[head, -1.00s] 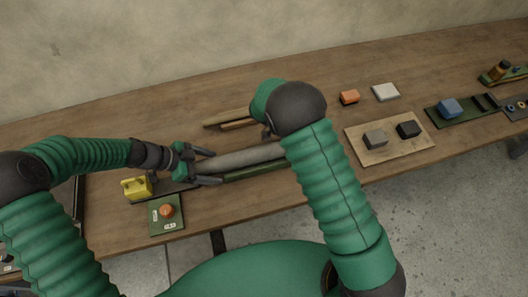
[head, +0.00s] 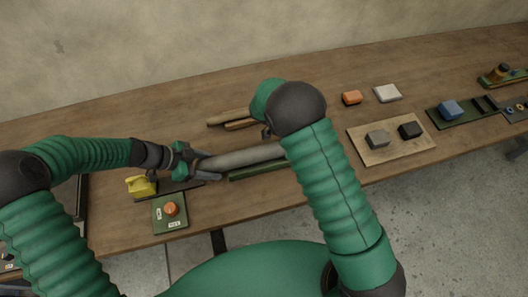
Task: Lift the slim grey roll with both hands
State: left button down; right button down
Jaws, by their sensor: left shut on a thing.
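The slim grey roll (head: 243,157) lies roughly level across the middle of the table, its right end hidden behind my right arm. My left gripper (head: 202,164) is shut on the roll's left end. My right gripper is hidden behind my own right arm, so its fingers do not show. A long dark green strip (head: 262,170) shows just below the roll. I cannot tell how far the roll is from the table.
Tan rolls (head: 230,119) lie behind the grey roll. A yellow block (head: 140,186) and a green panel with an orange button (head: 171,209) are near my left gripper. A wooden board (head: 385,151) with two blocks is at the right.

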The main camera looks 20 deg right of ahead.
aim_at(216, 160)
jog(key=shift+s, duration=0.1)
